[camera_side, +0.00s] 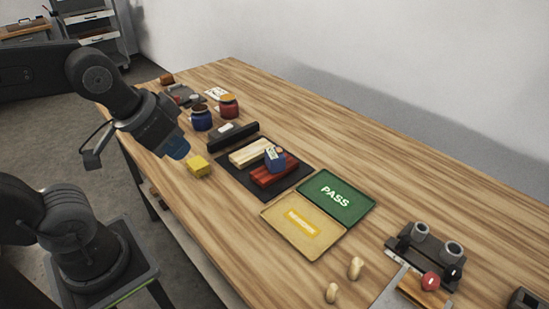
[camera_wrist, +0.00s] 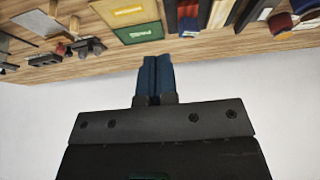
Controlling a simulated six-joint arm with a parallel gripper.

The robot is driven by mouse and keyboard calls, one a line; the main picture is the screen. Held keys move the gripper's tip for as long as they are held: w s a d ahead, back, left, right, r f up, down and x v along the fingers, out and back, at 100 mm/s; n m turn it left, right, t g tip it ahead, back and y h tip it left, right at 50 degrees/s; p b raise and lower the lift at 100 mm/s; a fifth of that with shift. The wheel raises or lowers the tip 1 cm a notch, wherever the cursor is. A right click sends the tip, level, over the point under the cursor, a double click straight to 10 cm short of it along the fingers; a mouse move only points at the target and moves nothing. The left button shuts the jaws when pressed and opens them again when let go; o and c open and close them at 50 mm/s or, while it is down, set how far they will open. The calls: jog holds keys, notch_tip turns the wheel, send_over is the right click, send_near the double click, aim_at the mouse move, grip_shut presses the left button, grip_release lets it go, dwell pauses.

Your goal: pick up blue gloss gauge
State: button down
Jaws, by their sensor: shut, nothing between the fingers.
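The blue gloss gauge (camera_side: 272,160), a small blue device with a pale face, sits on the red panel (camera_side: 281,175) on the black mat (camera_side: 230,182) in the side view. A cream panel (camera_side: 247,151) lies beside it. My gripper (camera_side: 181,154) is above the table's near edge, left of the gauge and well apart from it. In the wrist view its blue fingers (camera_wrist: 157,60) are shut together and empty.
A yellow block (camera_side: 199,168) lies below my gripper. A blue jar (camera_side: 201,121), a red jar (camera_side: 228,108) and a dark bar (camera_side: 232,136) stand behind. Green PASS (camera_side: 345,215) and yellow (camera_side: 285,218) trays lie right of the mat, with two wooden pegs (camera_side: 355,268) nearer.

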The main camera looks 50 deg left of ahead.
jog(key=shift+c, duration=2)
grip_release()
jog(key=w+d+n+t, duration=0.2)
jog(key=w+d+n, duration=0.1)
jog(key=w+n, duration=0.55)
jog(key=w+d+n+t, duration=0.3)
jog(key=w+n, duration=0.4)
jog(key=w, duration=0.3)
jog(key=w+d+n+t, duration=0.2)
jog(key=w+d+n, duration=0.2)
jog(key=w+n, duration=0.4)
jog(key=n+g+y, duration=0.5)
jog(key=n+y, duration=1.1)
jog(key=n, duration=0.9)
send_near(278, 161)
jog(key=shift+w+d+f, duration=0.35)
jog(key=shift+w+d, duration=0.15)
jog(key=shift+d, duration=0.15)
jog(key=shift+s+a+f+n+g+y, duration=0.2)
jog(key=shift+n+g+y, duration=0.1)
jog(key=shift+n, duration=0.15)
jog(key=shift+a, duration=0.3)
jog(key=x, duration=0.7)
jog(key=shift+w+a+r, duration=0.1)
jog(key=shift+w+a, duration=0.05)
jog(key=shift+a, duration=0.15)
jog(key=shift+r+x, duration=0.2)
jog(key=shift+x, duration=1.15)
jog(key=shift+r+x, duration=0.15)
jog(key=shift+x, duration=1.15)
